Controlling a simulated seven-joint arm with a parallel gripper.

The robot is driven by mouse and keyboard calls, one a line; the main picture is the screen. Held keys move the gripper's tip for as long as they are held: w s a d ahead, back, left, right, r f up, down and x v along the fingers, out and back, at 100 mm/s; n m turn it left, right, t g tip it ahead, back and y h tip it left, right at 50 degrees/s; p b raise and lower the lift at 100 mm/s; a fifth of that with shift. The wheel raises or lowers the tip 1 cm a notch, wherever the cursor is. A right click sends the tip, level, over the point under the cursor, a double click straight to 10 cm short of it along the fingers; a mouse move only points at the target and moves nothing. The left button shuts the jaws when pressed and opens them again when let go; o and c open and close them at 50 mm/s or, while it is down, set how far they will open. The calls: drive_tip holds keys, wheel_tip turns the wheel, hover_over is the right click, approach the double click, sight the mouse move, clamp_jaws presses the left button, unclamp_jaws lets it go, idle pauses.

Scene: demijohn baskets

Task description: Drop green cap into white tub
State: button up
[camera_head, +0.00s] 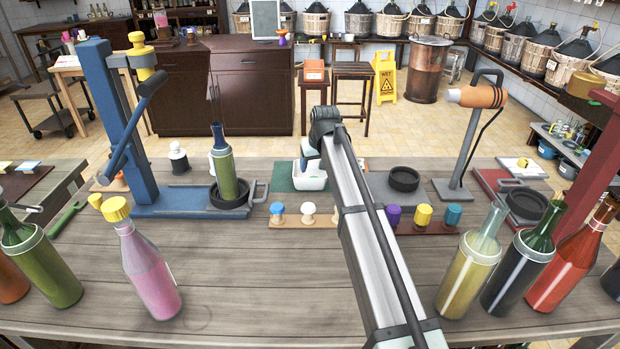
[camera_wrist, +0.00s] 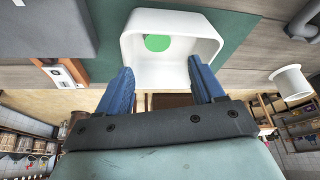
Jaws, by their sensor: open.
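The white tub (camera_head: 312,183) stands on a dark green mat (camera_head: 283,182) beyond the cap rack in the head view. In the wrist view the tub (camera_wrist: 200,33) is just past my fingers. A round green piece, the green cap (camera_wrist: 157,43), lies inside the tub against its white inner surface. My gripper (camera_wrist: 160,68) has its two blue fingers spread apart at the tub's near edge, with nothing between them. In the head view my arm hides most of the gripper and part of the tub; the cap cannot be made out there.
A cap rack (camera_head: 290,223) with several coloured caps lies in front of the tub. A blue capping stand (camera_head: 110,120) with a green bottle (camera_head: 225,170) is at left, an orange-headed stand (camera_head: 480,97) at right. Several bottles, including a pink one (camera_head: 150,275), line the front; the front middle is clear.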

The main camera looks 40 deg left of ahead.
drive_tip(key=v, duration=1.4)
drive_tip(key=shift+a+f, duration=0.1)
idle(0.3)
